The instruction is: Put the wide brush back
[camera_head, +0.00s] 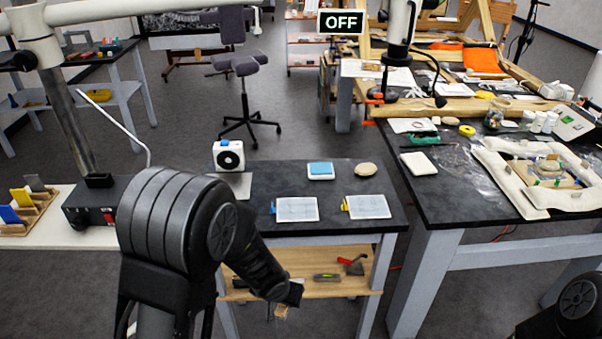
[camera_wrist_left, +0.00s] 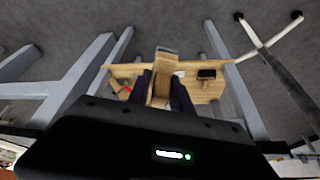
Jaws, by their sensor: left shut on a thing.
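My left gripper (camera_head: 286,303) hangs in front of the small dark table, low near its wooden lower shelf (camera_head: 318,286). It is shut on a tan piece, seemingly the wide brush, whose small end (camera_head: 281,312) shows below the fingers. In the left wrist view the gripper (camera_wrist_left: 165,95) has dark fingers on both sides of the brush (camera_wrist_left: 160,88), which has a tan body and a greyish far end. The shelf (camera_wrist_left: 140,71) lies beyond it; I cannot tell whether the brush touches it. My right gripper is out of view.
On the shelf lie a red-and-dark tool (camera_head: 352,265) and a dark-handled tool (camera_head: 327,277). The small table (camera_head: 340,185) carries two white pads (camera_head: 297,209), a blue-topped block (camera_head: 320,170) and a round tan piece (camera_head: 366,169). A cluttered workbench (camera_head: 440,200) stands right.

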